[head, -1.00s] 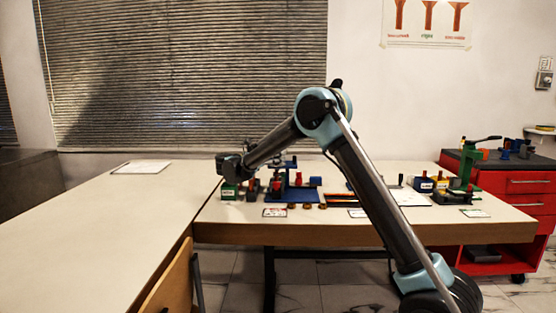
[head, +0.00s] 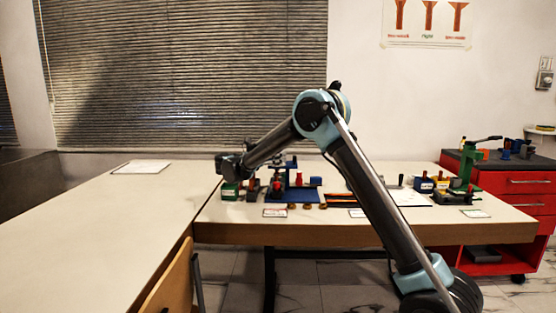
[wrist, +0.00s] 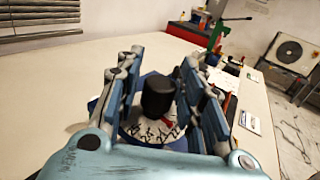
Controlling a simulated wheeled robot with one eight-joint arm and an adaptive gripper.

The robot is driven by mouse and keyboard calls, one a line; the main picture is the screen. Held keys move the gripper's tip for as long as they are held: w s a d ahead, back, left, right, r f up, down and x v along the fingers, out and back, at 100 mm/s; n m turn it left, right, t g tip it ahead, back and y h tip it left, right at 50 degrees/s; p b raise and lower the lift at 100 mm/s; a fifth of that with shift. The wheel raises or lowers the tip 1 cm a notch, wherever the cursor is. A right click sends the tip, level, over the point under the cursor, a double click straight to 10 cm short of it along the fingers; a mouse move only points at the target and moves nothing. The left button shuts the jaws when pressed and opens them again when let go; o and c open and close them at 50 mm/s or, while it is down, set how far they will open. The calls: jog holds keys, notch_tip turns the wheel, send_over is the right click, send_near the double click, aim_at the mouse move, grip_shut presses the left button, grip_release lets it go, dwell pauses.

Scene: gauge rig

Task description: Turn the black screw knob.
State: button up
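The black screw knob (wrist: 158,97) stands upright in the middle of the wrist view. It rises above a white round dial (wrist: 150,132) with black marks and a red pointer. My gripper (wrist: 158,92) has one finger on each side of the knob. A gap shows between the knob and the left finger; the right finger is very close, and I cannot tell if it touches. In the head view my gripper (head: 230,167) is low over the left end of the fixtures on the table, and the knob cannot be made out there.
A blue fixture (head: 292,194) with a red piece stands right of my gripper. A green lever press (head: 468,172) and small blocks are farther right. A red drawer cabinet (head: 515,183) stands at the table's right end. The table's left part (head: 100,215) is clear except for a sheet.

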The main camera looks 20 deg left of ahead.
jog(key=v, duration=1.2)
jog(key=shift+w, duration=0.1)
